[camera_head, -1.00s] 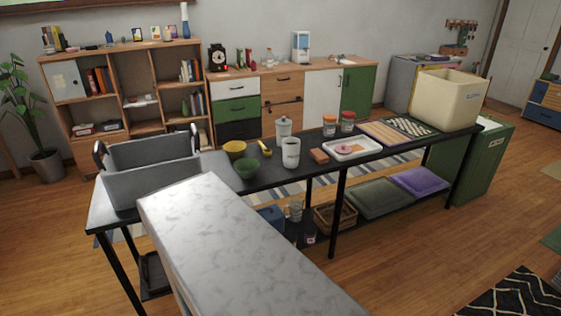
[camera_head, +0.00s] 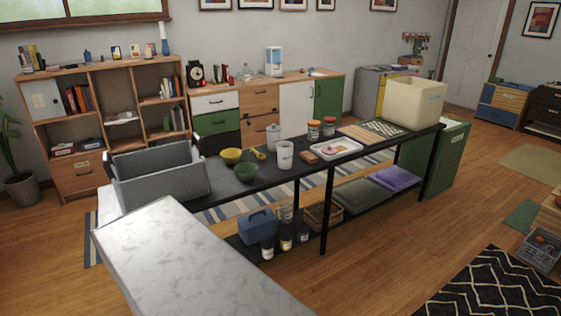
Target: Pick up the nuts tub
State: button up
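No label is readable, so I cannot tell for sure which container is the nuts tub. On the long black table (camera_head: 225,198) stand a white tub (camera_head: 284,155), a lidded pale canister (camera_head: 273,138), a jar with an orange lid (camera_head: 313,130) and a jar with a red lid (camera_head: 329,126). Several small jars (camera_head: 286,241) stand on the table's lower shelf beside a blue box (camera_head: 258,224). My gripper is not in view.
A pale marbled counter (camera_head: 190,265) fills the near left, in front of the table. A grey bin (camera_head: 165,182) and a cream bin (camera_head: 414,106) stand at the table's ends. Bowls, a tray and a checkered board lie between. Wooden floor (camera_head: 375,250) is open at right.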

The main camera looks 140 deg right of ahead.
aim_at(285, 155)
jog(key=u, duration=0.9)
jog(key=k, duration=0.15)
jog(key=z, duration=3.45)
jog(key=k, duration=0.2)
jog(key=z, duration=1.15)
